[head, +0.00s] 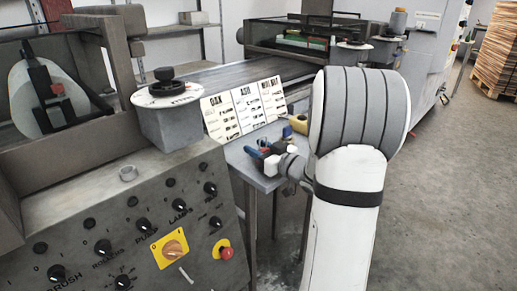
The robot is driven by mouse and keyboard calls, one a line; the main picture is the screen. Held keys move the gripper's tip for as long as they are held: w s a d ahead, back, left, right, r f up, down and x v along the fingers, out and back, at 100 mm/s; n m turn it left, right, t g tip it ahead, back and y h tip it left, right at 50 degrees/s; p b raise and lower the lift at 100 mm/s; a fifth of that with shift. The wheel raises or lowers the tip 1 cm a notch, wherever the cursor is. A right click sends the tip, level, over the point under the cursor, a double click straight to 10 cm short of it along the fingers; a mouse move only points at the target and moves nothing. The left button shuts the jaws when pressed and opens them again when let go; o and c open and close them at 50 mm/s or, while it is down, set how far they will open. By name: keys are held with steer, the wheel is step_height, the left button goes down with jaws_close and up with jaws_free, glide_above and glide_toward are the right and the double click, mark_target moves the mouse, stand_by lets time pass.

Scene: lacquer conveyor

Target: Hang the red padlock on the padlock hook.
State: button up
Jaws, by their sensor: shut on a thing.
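My gripper (265,158) is at the left end of my white and grey arm, over the small grey table. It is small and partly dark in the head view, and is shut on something. A small red piece (264,144), which looks like the red padlock, shows at the jaws. A blue piece (252,152) shows just left of it; I cannot tell whether it touches. The padlock's shackle cannot be made out. I cannot pick out the padlock hook in this view.
The grey control panel (150,215) with black knobs, a yellow-backed rotary switch (170,248) and a red button (225,253) stands at left. Sample boards (243,110) and a yellow tape roll (299,124) are behind the gripper.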

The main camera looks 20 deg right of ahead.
steer(key=o, duration=1)
steer(key=shift+f, duration=0.1)
steer(key=shift+o, duration=0.2)
steer(key=p+v, duration=0.1)
steer(key=v, duration=0.6)
steer(key=shift+s+d+p, duration=0.15)
steer(key=shift+s+p, duration=0.1)
steer(key=shift+p, duration=0.1)
steer(key=shift+s, duration=0.15)
steer(key=shift+d, duration=0.1)
